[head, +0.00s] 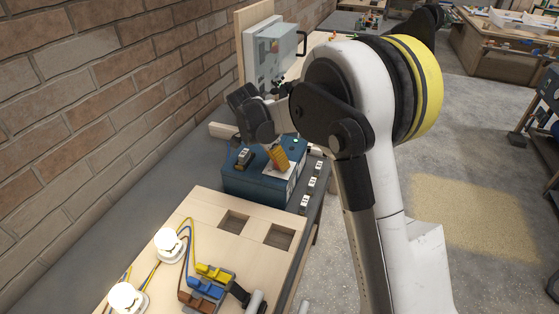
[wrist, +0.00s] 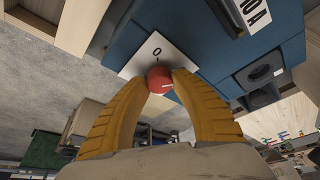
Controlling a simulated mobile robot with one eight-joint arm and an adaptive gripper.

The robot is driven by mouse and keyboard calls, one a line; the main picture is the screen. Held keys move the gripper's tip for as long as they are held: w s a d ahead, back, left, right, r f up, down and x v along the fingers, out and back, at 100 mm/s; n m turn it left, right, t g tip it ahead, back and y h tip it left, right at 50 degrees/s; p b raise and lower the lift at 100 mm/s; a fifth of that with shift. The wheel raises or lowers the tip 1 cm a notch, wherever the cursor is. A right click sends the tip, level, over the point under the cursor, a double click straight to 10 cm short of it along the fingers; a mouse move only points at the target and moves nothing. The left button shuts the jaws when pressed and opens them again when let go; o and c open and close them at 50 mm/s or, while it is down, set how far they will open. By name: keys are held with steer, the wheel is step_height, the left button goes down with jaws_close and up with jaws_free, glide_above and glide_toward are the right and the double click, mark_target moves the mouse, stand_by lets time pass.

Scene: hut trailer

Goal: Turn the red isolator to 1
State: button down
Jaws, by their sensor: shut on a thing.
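The red isolator (wrist: 159,79) is a round red knob on a white plate (wrist: 139,59) with a 0 marked on it, in the wrist view. A short white line on the knob points to the right in that picture. The plate is on a blue box (wrist: 205,45), which also shows in the head view (head: 245,189). My gripper (wrist: 161,77) has its two orange fingers shut on the knob, one on each side. I cannot see a 1 mark.
A wooden board (head: 190,240) with two square holes, white lamps (head: 168,242) and coloured connectors (head: 206,288) lies in front of the box. A grey cabinet (head: 268,62) stands behind. A brick wall (head: 90,100) is on the left. Open floor is on the right.

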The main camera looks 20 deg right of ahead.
steer(key=shift+m, duration=0.6)
steer(key=shift+g, duration=0.3)
steer(key=c, duration=1)
jaws_free()
steer(key=shift+c, duration=0.2)
steer(key=v, duration=1.2)
steer(key=shift+a, duration=0.15)
